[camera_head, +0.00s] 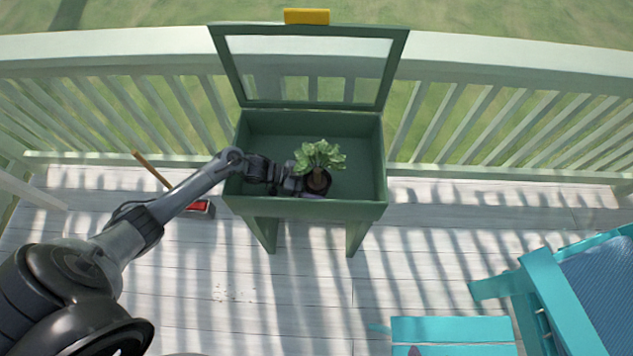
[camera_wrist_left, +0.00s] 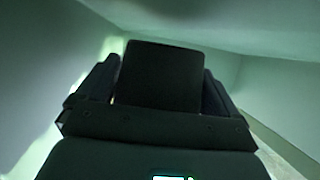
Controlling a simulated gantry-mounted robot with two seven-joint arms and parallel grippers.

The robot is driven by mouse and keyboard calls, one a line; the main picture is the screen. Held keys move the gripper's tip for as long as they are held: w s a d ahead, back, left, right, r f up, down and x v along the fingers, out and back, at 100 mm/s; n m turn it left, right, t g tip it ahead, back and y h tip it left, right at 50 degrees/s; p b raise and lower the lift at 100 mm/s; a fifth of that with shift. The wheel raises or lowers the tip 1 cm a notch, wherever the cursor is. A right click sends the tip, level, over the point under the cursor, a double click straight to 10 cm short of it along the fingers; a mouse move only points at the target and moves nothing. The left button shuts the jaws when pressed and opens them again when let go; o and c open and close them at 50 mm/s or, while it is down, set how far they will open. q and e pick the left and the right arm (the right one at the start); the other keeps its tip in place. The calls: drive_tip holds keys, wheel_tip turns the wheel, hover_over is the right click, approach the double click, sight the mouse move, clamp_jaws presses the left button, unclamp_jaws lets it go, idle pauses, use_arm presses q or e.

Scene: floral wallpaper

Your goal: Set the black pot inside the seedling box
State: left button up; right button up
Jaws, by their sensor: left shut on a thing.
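The black pot (camera_head: 318,184) holds a leafy green plant (camera_head: 320,155) and appears upright. It is inside the green seedling box (camera_head: 376,182), near the front wall, right of the middle. Whether its base touches the box floor cannot be told. My left gripper (camera_head: 299,183) reaches over the box's left side and is shut on the pot. In the left wrist view the dark pot (camera_wrist_left: 161,75) fills the space between the fingers, with pale green box walls around it. My right gripper is not in view.
The box's glazed lid (camera_head: 396,70) stands open, with a yellow handle (camera_head: 307,16) on top. A white railing (camera_head: 500,127) runs behind. A red-headed brush or tool (camera_head: 201,207) lies left of the box. Turquoise furniture (camera_head: 450,330) stands at the lower right.

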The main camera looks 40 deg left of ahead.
use_arm(q)
drive_tip(key=shift+f, duration=0.2)
drive_tip(key=o, duration=0.7)
drive_tip(key=shift+o, duration=0.2)
drive_tip(key=shift+r, duration=0.3)
drive_tip(key=shift+r+p, duration=0.55)
drive_tip(key=p+v, duration=0.1)
drive_tip(key=v, duration=0.6)
drive_tip(key=shift+s+a+f, duration=0.1)
drive_tip(key=shift+s+a, duration=0.05)
drive_tip(key=shift+a, duration=0.05)
